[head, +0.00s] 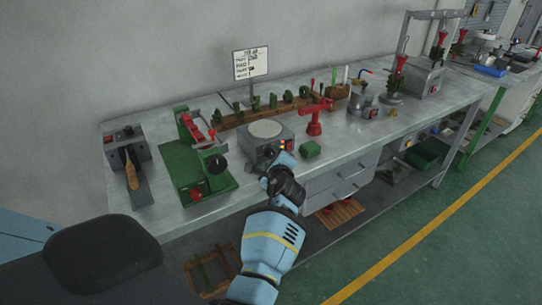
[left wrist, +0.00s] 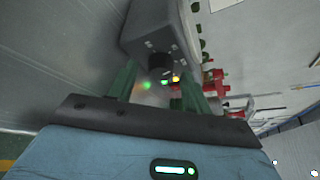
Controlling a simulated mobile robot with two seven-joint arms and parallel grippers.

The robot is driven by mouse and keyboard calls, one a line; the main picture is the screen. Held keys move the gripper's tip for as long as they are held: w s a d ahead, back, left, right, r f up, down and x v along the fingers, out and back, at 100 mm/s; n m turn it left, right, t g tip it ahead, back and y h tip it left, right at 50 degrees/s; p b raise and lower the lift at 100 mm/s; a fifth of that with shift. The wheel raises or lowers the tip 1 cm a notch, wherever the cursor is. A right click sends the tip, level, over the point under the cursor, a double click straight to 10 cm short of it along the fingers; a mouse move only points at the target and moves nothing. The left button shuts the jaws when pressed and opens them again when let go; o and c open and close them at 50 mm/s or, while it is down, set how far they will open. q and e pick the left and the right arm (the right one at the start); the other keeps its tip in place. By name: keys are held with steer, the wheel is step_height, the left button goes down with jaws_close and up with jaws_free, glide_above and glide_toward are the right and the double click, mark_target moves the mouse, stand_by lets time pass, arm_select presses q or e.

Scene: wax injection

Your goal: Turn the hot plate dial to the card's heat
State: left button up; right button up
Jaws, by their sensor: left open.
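The hot plate (head: 257,143), a grey box with a pale round top, stands on the metal bench in the head view. Its front panel faces my left gripper (head: 270,167), which is close in front and partly hides it. In the left wrist view the dark round dial (left wrist: 160,64) shows on the hot plate (left wrist: 155,25), just beyond and between the green fingers of my left gripper (left wrist: 158,88). The fingers are open and look empty; I cannot tell whether they touch the dial. The white card (head: 250,63) stands behind; its writing is too small to read. My right gripper is not in view.
A red stand (head: 314,120) and a wooden rack (head: 240,116) with green pieces are behind. The bench's front edge lies below my gripper.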

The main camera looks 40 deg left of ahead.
arm_select(q)
steer(key=shift+w+a, duration=0.2)
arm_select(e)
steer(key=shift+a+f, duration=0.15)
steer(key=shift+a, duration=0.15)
arm_select(q)
steer(key=shift+d, duration=0.1)
